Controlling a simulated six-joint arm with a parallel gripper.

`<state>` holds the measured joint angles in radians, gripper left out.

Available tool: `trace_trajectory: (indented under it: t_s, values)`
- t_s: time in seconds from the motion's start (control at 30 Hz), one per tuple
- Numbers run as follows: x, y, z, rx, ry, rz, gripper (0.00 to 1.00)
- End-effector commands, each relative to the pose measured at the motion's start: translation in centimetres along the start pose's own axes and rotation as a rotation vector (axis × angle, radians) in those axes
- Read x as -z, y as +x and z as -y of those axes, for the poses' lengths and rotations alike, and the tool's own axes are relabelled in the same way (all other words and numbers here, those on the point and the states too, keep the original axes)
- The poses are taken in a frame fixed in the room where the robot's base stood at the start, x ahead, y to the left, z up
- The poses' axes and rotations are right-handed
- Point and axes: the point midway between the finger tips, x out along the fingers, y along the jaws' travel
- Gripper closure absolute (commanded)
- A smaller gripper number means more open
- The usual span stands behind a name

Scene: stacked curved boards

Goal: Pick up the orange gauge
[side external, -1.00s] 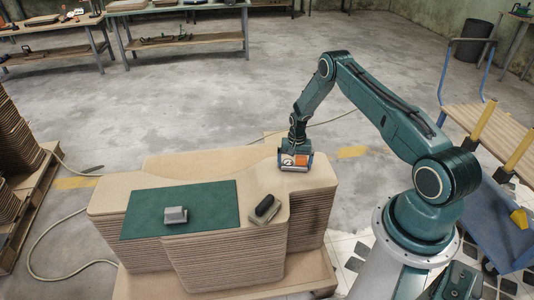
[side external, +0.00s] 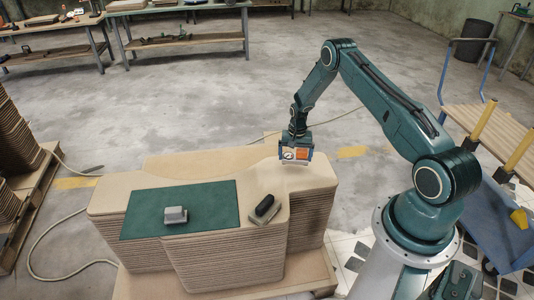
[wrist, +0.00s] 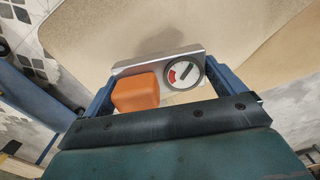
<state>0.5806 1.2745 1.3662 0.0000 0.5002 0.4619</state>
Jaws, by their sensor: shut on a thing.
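The orange gauge (side external: 301,154) is a grey metal bar with an orange block and a round dial. In the side view it is between the fingers of my gripper (side external: 295,155), just above the right part of the top curved board. In the wrist view the gauge (wrist: 136,93) spans the gap between the two blue fingers of my gripper (wrist: 160,92), with the orange block at left and the dial at right. My gripper is shut on it. A shadow lies on the board beyond the bar.
A green mat (side external: 150,212) lies on the stacked curved boards (side external: 230,262), with a grey block (side external: 174,215) on it. A black-topped block (side external: 265,207) lies right of the mat. A blue cart (side external: 500,225) stands at the right. Open floor lies behind the stack.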

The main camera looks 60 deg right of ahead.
Motion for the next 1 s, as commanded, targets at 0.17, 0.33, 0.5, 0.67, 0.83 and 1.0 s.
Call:
trace_trajectory:
  t_s: [0.17,0.33,0.5,0.67,0.83,1.0]
  values:
    - [0.1,-3.4,0.1,0.002,0.000,-0.004,0.37]
    - [0.1,-6.9,0.1,0.002,0.000,-0.004,0.37]
    - [0.1,-10.4,0.1,0.002,0.000,-0.003,0.37]
    - [0.1,-13.2,0.0,0.002,0.000,-0.003,0.37]
    - [0.1,-15.2,0.0,0.001,0.000,-0.002,0.37]
    - [0.0,-16.2,0.0,0.000,0.000,-0.001,0.37]
